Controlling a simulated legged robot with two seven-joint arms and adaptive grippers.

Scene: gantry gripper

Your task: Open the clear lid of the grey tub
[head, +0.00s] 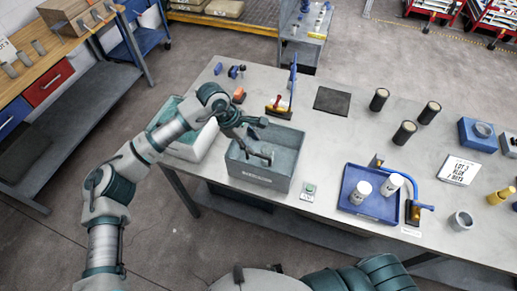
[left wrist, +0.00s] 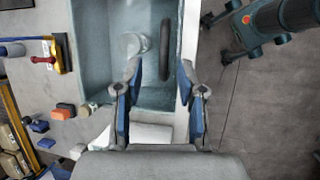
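The grey tub (head: 240,172) stands open-topped in look near the table's front edge, left of the middle. Its clear lid is hard to make out; I cannot tell how it lies. In the left wrist view, a pale round item and a dark bar (left wrist: 165,50) show within the outline of the tub (left wrist: 97,50). I cannot tell whether the bar is a lid handle. My left gripper (head: 262,141) is over the tub, its fingers (left wrist: 160,72) apart with nothing between them. The dark bar lies ahead of the fingertips. My right gripper is not seen.
A white box (head: 185,152) stands close to the tub's left. A red-handled tool (head: 279,107) and a blue upright piece are behind it. A green-button box (head: 309,191) and a blue tray (head: 369,205) with white bottles are to its right. Free tabletop lies between.

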